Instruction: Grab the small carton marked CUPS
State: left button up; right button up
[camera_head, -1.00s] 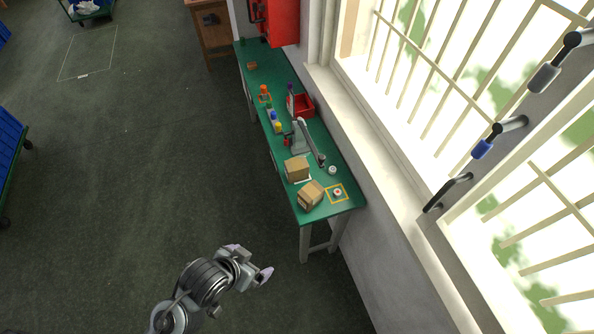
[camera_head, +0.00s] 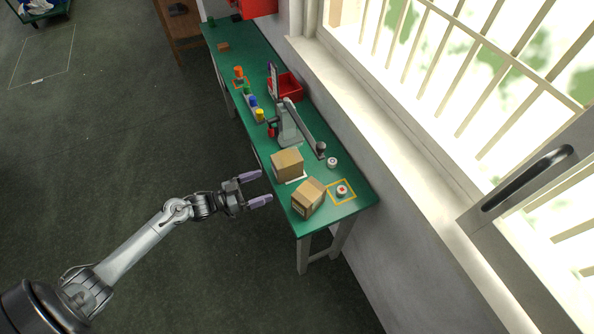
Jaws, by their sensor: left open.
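Two small brown cartons stand near the front end of the green bench. One carton (camera_head: 287,164) sits on a white-edged patch beside the pad printer. The other carton (camera_head: 309,197) is turned at an angle near the bench's front left corner. I cannot read a CUPS marking on either at this size. My left gripper (camera_head: 263,188) is open and empty, left of the cartons, with its purple fingers pointing right toward them. It appears apart from both. My right gripper is not in view.
The green bench (camera_head: 262,134) runs along the window wall. On it are the grey pad printer (camera_head: 289,124), a red bin (camera_head: 289,88), several coloured bottles and a round red-and-white item (camera_head: 341,190) inside a yellow square. The floor left of the bench is clear.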

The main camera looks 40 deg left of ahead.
pick_arm(q)
jog(key=m+b, duration=0.1)
jog(key=b, duration=0.4)
send_near(287, 162)
notch_tip(287, 162, down, 3)
jog(key=a, duration=0.2)
jog(key=shift+w+d+r, duration=0.3)
jog(key=shift+w+d, duration=0.05)
jog(key=shift+w, duration=0.1)
jog(key=x, duration=0.4)
jog(key=shift+w+r+b, duration=0.2)
jog(key=shift+w+b, duration=0.05)
jog(key=shift+b, duration=0.15)
jog(key=shift+f+b+x, duration=0.1)
jog(key=shift+b+x, duration=0.1)
jog(key=shift+x, duration=1.35)
jog(key=shift+f+b+x, duration=0.15)
jog(key=shift+b+x, duration=0.05)
jog(key=shift+x, duration=1.35)
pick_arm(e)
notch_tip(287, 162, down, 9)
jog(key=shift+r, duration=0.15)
pick_arm(q)
jog(key=shift+s, duration=0.1)
jog(key=shift+c, duration=0.3)
jog(key=c, duration=1)
jog(key=shift+c, duration=0.3)
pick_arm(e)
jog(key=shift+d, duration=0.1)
